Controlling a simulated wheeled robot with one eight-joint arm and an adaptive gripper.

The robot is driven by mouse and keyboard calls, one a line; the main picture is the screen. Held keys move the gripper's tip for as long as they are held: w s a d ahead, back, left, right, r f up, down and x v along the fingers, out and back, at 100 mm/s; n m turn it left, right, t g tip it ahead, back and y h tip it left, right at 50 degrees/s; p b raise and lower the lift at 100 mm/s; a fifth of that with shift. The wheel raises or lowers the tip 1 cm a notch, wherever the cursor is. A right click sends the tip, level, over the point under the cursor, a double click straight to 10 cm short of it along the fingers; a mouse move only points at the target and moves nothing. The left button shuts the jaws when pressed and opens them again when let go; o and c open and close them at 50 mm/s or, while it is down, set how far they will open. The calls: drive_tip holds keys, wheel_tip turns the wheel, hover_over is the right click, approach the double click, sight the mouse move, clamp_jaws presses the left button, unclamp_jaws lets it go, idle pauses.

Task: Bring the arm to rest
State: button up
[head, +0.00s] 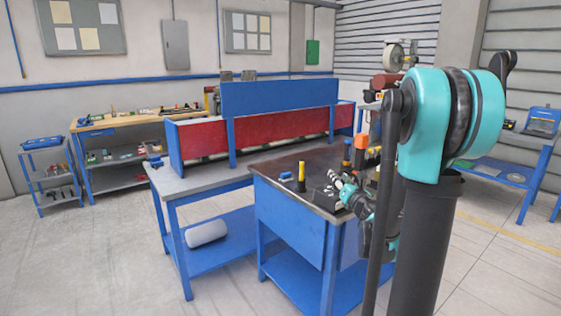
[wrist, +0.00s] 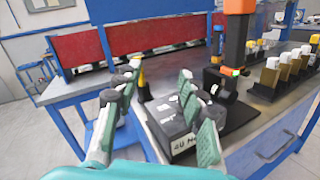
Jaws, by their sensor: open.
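My gripper (head: 335,187) is at the end of my teal and black arm, over the right part of the dark-topped workbench (head: 285,168) in the head view. In the wrist view my gripper (wrist: 158,92) shows its grey-green finger pads spread apart, with nothing held between them. A dark block with a white label (wrist: 183,146) lies on the bench beyond and below the fingers, partly hidden by them. I cannot tell from these views how far the fingers are above it. My upper arm hides part of the bench's right side in the head view.
An orange-topped black device (wrist: 238,28) rises behind the block. A blue-framed red panel (head: 280,124) stands behind.

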drive_tip(key=s+d+f+m+g+h, duration=0.35)
drive_tip(key=s+m, duration=0.25)
drive_tip(key=m, duration=0.6)
drive_tip(key=s+d+f+m+g+h, duration=0.2)
drive_tip(key=s+d+f+m+h, duration=0.3)
drive_tip(key=m, duration=0.6)
drive_tip(key=s+a+f+m+g+y, duration=0.1)
drive_tip(key=s+a+f+m+g, duration=0.2)
drive_tip(key=s, duration=0.4)
drive_tip(key=s+a+f+m+g+y, duration=0.2)
drive_tip(key=s+a+f+m, duration=0.2)
drive_tip(key=s+f, duration=0.2)
drive_tip(key=s+a+f+m+g+y, duration=0.2)
drive_tip(key=s+a+f+m+g, duration=0.1)
drive_tip(key=s, duration=0.5)
drive_tip(key=shift+a+f+m+g, duration=0.35)
drive_tip(key=shift+f+m, duration=0.25)
drive_tip(key=shift+f, duration=0.2)
drive_tip(key=shift+s, duration=0.1)
